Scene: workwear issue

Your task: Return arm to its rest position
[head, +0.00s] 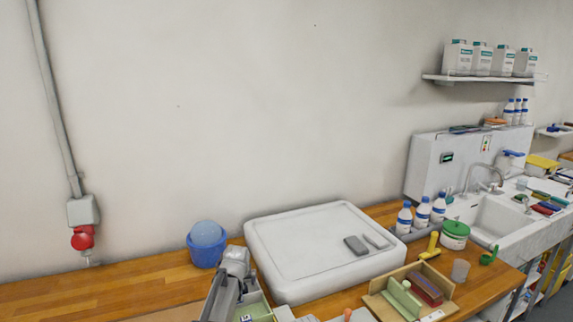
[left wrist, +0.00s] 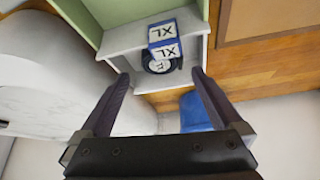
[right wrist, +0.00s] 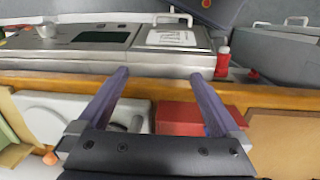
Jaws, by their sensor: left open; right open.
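My left arm (head: 226,290) comes in at the bottom of the head view, beside the white tray-like basin. In the left wrist view my left gripper (left wrist: 160,75) is open, with nothing between its fingers. It is over a grey and green compartment box (left wrist: 120,42) that holds blue-and-white items marked XL (left wrist: 165,45). In the right wrist view my right gripper (right wrist: 159,72) is open and empty, above a wooden edge (right wrist: 50,80). I cannot make out the right gripper in the head view.
A blue tub (head: 207,245) stands left of the large white basin (head: 275,290), which holds small grey items (head: 356,245). Bottles (head: 422,212), a green-lidded pot (head: 455,235) and a wooden tray (head: 376,302) stand to the right. The wooden bench at left (head: 100,290) is clear.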

